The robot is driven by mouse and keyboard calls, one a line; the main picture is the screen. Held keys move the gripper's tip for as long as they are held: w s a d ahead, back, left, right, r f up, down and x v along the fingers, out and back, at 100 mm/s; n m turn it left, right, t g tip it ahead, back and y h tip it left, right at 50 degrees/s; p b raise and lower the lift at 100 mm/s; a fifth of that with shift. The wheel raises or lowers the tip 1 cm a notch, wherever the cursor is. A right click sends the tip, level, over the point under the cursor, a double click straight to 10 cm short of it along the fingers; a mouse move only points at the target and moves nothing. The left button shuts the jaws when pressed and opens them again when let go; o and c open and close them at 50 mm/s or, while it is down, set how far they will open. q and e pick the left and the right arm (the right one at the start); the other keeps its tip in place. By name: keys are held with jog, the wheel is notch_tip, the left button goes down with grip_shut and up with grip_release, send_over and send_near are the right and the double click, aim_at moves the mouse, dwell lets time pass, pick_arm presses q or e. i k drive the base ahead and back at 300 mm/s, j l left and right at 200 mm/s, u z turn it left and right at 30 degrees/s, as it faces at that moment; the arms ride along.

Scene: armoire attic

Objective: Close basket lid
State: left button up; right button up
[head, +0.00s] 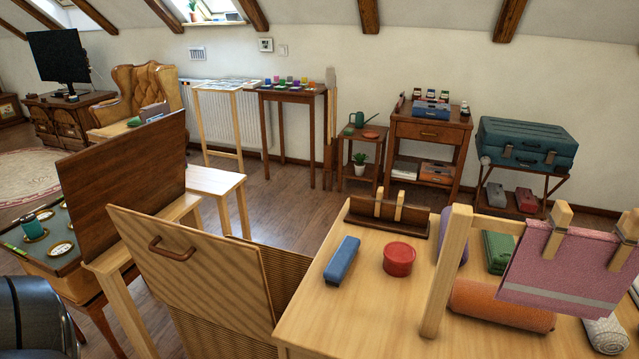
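The basket's ribbed brown body (212,338) stands at the lower middle, left of the light wooden table. A light wooden panel with a curved brown handle, which looks like the basket lid (215,268), stands tilted above the body. More ribbed brown surface (287,272) shows to the right of the panel. The lower part of the basket is cut off by the frame, and its inside cannot be made out. Neither of my grippers is in view.
The wooden table (320,318) at right holds a blue box (341,260), a red tin (399,259), rolled textiles and a rack with a pink cloth (562,268). A dark upright board (115,190) stands behind the lid. Open floor (300,215) lies beyond.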

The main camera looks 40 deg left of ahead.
aim_at(221, 281)
jog(key=u, duration=2.05)
